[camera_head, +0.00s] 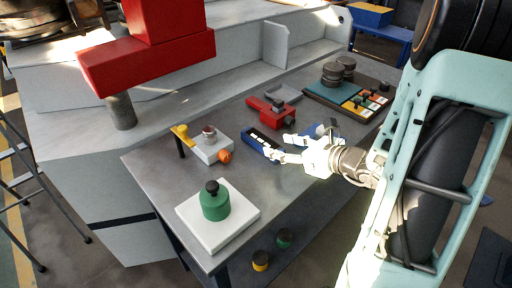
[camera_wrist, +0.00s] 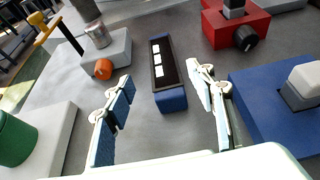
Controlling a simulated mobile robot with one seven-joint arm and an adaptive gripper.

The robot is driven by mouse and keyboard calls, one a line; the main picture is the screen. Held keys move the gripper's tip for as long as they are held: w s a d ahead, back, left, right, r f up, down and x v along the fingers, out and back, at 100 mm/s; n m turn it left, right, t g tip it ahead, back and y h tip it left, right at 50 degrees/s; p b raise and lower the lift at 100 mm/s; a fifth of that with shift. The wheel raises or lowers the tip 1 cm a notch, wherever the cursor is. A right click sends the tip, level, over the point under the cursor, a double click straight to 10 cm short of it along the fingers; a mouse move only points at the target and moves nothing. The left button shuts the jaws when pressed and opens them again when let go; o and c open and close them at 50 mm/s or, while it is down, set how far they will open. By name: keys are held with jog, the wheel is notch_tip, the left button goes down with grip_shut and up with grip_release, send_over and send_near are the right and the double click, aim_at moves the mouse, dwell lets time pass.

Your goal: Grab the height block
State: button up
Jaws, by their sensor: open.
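No label marks any part as the height block, so I cannot tell which one it is. A blue elongated block (camera_head: 254,137) with a black top and white squares lies on the grey bench; in the wrist view (camera_wrist: 170,98) it shows between my fingers. My gripper (camera_head: 280,147) is open and empty, its fingers spread on either side of that block in the wrist view (camera_wrist: 161,76). I cannot tell the height gap. A blue base (camera_wrist: 262,108) with a grey and white block (camera_wrist: 302,82) on it sits right of my fingers.
A red fixture (camera_head: 270,110) with a dark knob stands behind. A grey box (camera_head: 212,150) with an orange knob and a green cylinder (camera_head: 215,206) on a white plate stand left. A red machine arm (camera_head: 150,62) overhangs the back left. Bare bench lies in front.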

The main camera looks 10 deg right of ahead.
aim_at(264, 141)
jog(key=x, duration=0.9)
jog(key=shift+w+d+f, duration=0.15)
jog(key=shift+w+d, duration=0.1)
jog(key=shift+c, duration=0.2)
grip_shut()
